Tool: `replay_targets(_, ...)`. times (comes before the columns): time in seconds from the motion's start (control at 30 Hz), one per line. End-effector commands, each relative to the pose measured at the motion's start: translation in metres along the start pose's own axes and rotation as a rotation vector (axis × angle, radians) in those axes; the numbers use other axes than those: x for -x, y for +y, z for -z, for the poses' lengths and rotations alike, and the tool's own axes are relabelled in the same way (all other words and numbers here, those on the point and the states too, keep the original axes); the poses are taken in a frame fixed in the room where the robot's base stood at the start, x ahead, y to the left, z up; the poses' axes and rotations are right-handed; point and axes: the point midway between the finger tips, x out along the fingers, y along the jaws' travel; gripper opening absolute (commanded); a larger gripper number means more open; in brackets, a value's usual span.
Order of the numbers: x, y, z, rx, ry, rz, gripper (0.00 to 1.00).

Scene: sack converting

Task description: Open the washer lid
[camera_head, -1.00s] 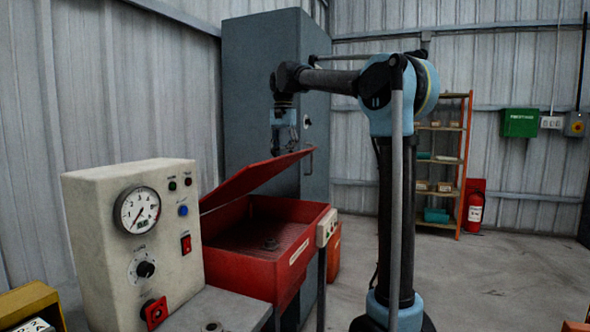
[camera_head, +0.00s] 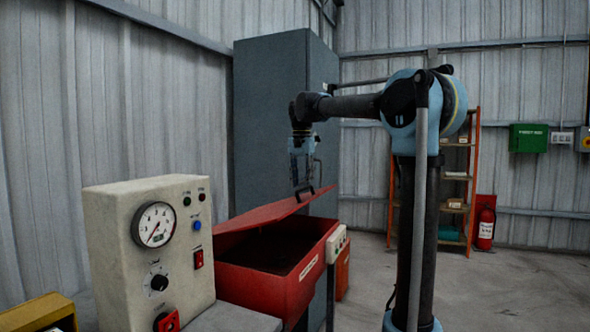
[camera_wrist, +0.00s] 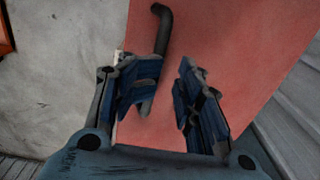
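The washer is a red open-topped tub (camera_head: 265,283) with a red lid (camera_head: 268,212) hinged at its left side. The lid stands partly open, tilted up toward the right, with a dark gap below it. A dark bar handle (camera_head: 304,193) is at the lid's raised end. In the wrist view the lid (camera_wrist: 225,50) fills the middle, and the curved handle (camera_wrist: 162,30) runs down behind the left finger. My gripper (camera_head: 303,178) is above the raised end, fingers pointing down. In the wrist view my gripper (camera_wrist: 168,95) has its fingers apart; whether one touches the handle is unclear.
A cream control box (camera_head: 150,240) with a gauge stands left of the washer. A tall grey cabinet (camera_head: 270,130) stands behind it. A shelf (camera_head: 460,190) and a fire extinguisher (camera_head: 487,225) are at the back right. The floor (camera_head: 510,290) at right is clear.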

Motion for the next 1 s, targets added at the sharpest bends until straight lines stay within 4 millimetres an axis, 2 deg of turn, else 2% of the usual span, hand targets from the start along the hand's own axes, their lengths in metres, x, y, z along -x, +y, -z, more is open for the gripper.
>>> replay_targets(1.0, 0.052, -0.025, 0.001, 0.001, 0.000, -0.001, 0.32)
